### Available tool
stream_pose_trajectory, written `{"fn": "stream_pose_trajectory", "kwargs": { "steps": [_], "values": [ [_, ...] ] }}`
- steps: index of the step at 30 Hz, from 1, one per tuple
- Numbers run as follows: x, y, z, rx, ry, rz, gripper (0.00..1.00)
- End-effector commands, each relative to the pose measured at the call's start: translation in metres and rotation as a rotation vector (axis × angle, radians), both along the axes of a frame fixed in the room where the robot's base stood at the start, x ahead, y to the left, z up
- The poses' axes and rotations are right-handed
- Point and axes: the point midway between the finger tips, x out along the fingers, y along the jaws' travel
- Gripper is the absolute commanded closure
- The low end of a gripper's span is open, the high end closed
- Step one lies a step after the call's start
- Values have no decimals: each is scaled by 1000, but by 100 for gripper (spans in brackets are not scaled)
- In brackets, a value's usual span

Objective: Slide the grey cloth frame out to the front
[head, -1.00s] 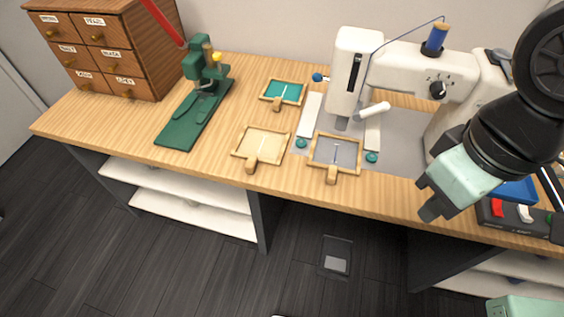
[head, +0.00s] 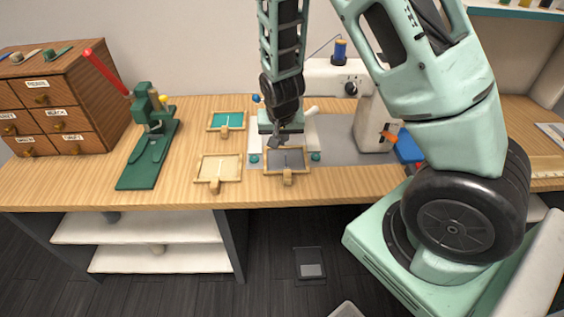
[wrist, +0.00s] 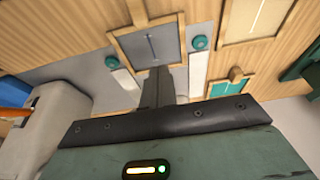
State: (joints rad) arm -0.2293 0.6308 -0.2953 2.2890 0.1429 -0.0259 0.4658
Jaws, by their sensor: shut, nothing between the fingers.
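The grey cloth frame (head: 297,159) is a wooden frame with grey cloth, a short dark line on it and a wooden tab at its front edge. It lies at the front of the sewing machine's bed, between two teal knobs. It also shows at the top of the wrist view (wrist: 168,42). My gripper (head: 279,142) is shut and empty, at the back side of the grey frame. In the wrist view my gripper (wrist: 160,74) overlaps the frame's back edge; I cannot tell whether it touches.
A cream cloth frame (head: 218,166) lies left of it, and a teal cloth frame (head: 226,119) behind that. The white sewing machine (head: 372,122) stands behind and right, partly hidden by my arm. A green press (head: 150,150) and wooden drawers (head: 62,110) stand left.

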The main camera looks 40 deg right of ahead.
Motion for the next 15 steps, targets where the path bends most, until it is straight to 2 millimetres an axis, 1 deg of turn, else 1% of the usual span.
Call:
{"fn": "stream_pose_trajectory", "kwargs": {
  "steps": [1, 3, 7, 15],
  "values": [
    [2, -8, -3, -10, -5, -19, 100],
    [3, -13, -8, -16, -9, -30, 100],
    [7, -16, -21, -17, -9, -30, 100],
    [19, -25, -66, -16, -7, -29, 100]
  ]
}}
